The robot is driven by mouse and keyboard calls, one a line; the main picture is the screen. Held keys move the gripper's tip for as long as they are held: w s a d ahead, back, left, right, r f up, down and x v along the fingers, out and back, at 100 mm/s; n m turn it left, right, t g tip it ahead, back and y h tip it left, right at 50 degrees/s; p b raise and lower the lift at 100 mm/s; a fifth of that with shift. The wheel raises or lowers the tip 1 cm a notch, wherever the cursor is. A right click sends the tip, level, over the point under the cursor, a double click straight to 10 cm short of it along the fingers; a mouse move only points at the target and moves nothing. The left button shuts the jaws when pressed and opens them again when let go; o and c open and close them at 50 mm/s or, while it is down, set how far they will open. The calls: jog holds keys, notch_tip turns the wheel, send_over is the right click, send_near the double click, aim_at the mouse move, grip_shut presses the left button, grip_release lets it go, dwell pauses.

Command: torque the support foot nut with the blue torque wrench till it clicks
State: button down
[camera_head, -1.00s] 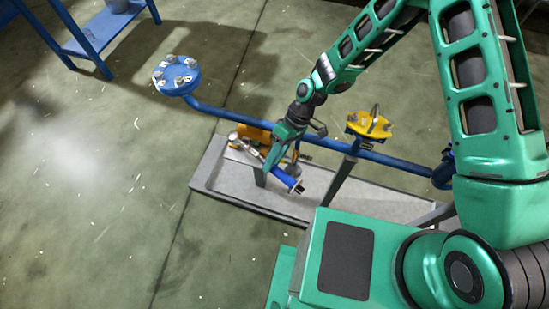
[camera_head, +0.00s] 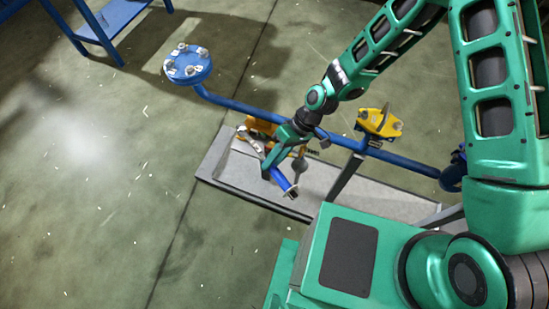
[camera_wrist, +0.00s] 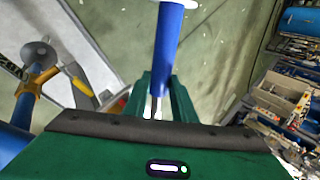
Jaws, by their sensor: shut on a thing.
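The blue torque wrench shows its blue handle (camera_head: 281,180) in the head view, below and left of the yellow flange; it points down and right, with a metal cap at its lower end. In the wrist view the same blue handle (camera_wrist: 167,50) runs up from between the green fingers. My gripper (camera_head: 269,166) is shut on the wrench, above the grey tray; its fingers also show in the wrist view (camera_wrist: 158,105). Silver metal (camera_head: 248,141) shows left of my gripper; I cannot tell whether it is the wrench's head. I cannot make out the support foot nut.
A blue pipe (camera_head: 225,103) crosses behind my gripper, with a blue bolted flange (camera_head: 186,65) at its left end and a yellow flange (camera_head: 380,123) to the right. The grey tray (camera_head: 240,172) lies beneath on the floor. A blue stand (camera_head: 110,20) is at top left. Floor at left is clear.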

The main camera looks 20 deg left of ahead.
jog(key=shift+s+a+m, duration=0.4)
jog(key=shift+s, duration=0.05)
jog(key=shift+w+d+n, duration=0.3)
jog(key=shift+w, duration=0.05)
jog(key=shift+r, duration=0.15)
jog(key=shift+r, duration=4.15)
